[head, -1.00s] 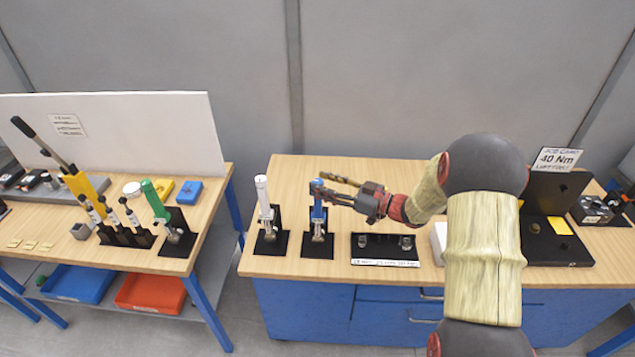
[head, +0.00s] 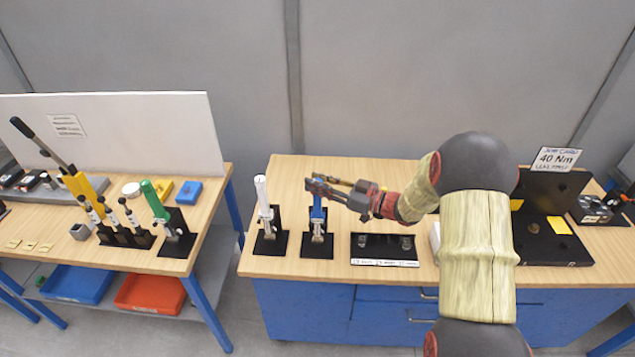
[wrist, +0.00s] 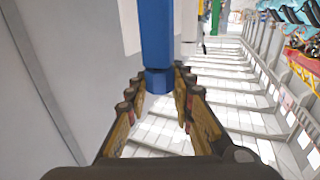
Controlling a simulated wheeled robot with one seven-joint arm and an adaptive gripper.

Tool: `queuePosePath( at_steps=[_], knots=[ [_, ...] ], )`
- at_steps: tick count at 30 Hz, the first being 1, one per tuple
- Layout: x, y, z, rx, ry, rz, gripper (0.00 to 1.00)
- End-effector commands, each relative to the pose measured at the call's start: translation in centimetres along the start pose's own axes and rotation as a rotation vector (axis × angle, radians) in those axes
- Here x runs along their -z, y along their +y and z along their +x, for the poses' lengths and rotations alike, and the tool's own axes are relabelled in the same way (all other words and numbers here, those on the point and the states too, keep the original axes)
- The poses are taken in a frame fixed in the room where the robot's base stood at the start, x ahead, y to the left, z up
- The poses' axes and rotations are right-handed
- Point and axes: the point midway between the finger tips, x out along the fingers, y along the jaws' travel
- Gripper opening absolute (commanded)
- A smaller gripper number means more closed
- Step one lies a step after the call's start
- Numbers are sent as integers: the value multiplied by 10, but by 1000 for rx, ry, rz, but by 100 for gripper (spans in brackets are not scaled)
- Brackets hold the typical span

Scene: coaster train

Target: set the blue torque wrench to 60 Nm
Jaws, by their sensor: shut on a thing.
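The blue torque wrench (head: 317,212) stands upright in a black stand (head: 317,250) on the right-hand bench. My gripper (head: 318,187) is at its top end, coming from the right. In the wrist view, the blue handle (wrist: 156,40) narrows to a collar between my fingertips (wrist: 158,82), and the fingers are shut on it. The scale and its setting are too small to read.
A white wrench (head: 263,205) stands in its own stand just to the left. A black tray (head: 384,246) lies to the right. A job card (head: 556,159) reading 40 Nm stands at the far right. A green wrench (head: 156,200) is on the left bench.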

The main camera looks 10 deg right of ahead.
Motion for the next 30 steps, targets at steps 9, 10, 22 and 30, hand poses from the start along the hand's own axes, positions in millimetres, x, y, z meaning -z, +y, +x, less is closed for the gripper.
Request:
queuePosePath(
  at_steps=[9, 10, 22, 30],
  knots=[
    [0, 0, 0, 0, 0, 0, 0],
    [0, 0, 0, 0, 0, 0, 0],
    [0, -2, 1, -118, -1, -1, 0],
    [-2, -3, 1, -342, 0, 0, 0]
  ],
)
